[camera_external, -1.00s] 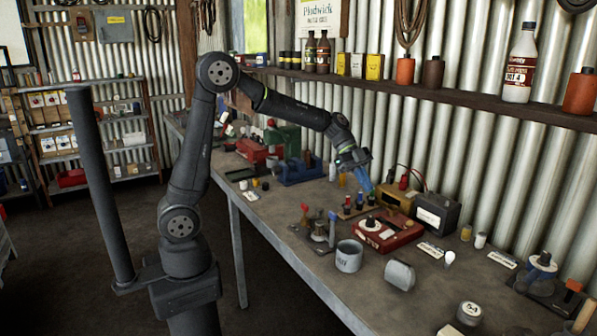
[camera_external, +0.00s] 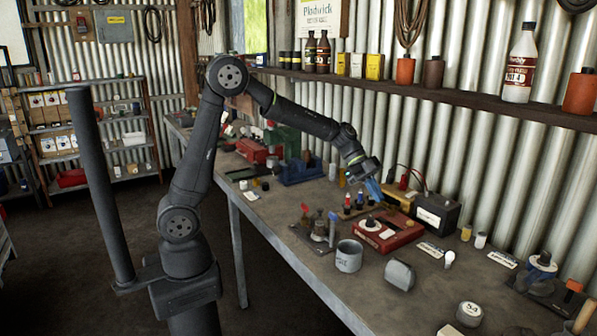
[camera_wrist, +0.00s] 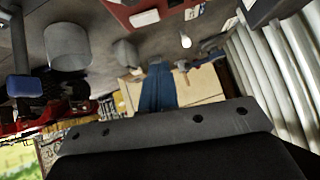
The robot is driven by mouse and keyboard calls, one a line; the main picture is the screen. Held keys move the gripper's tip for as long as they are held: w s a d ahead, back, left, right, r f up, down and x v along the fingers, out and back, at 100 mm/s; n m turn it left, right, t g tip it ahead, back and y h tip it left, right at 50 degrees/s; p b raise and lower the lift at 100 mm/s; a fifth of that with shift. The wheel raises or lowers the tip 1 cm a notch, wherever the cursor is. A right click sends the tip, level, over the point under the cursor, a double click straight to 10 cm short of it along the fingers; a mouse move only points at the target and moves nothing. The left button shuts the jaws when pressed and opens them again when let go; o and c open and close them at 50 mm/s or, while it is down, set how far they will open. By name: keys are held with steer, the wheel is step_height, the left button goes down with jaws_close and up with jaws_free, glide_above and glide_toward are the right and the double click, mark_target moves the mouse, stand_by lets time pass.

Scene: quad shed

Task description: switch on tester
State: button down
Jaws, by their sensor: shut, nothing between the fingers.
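A red box (camera_external: 404,239), which looks like the tester, sits on the bench with a white dial, a black knob and a pale label on top. In the wrist view only part of the red box (camera_wrist: 120,12) shows, at the top edge. My gripper (camera_external: 378,201) has blue fingers pressed together and empty. It is above the bench, just behind and above the red box, and appears apart from it. The closed fingers also show in the wrist view (camera_wrist: 158,68). I cannot make out a switch or its state.
A dark battery-like box (camera_external: 436,213) and a yellow box (camera_external: 398,197) with leads stand behind. The corrugated wall limits the back.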

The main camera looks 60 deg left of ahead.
mark_target(389, 235)
steer(key=x, duration=0.6)
steer(key=f, duration=0.3)
steer(key=shift+w+f, duration=0.15)
steer(key=shift+w, duration=0.05)
steer(key=shift+a+f, duration=0.1)
steer(key=shift+f, duration=0.25)
steer(key=shift+w, duration=0.1)
steer(key=shift+f+g, duration=0.25)
steer(key=shift+g, duration=0.05)
steer(key=shift+s+r, duration=0.2)
steer(key=shift+s, duration=0.55)
steer(key=shift+r, duration=0.1)
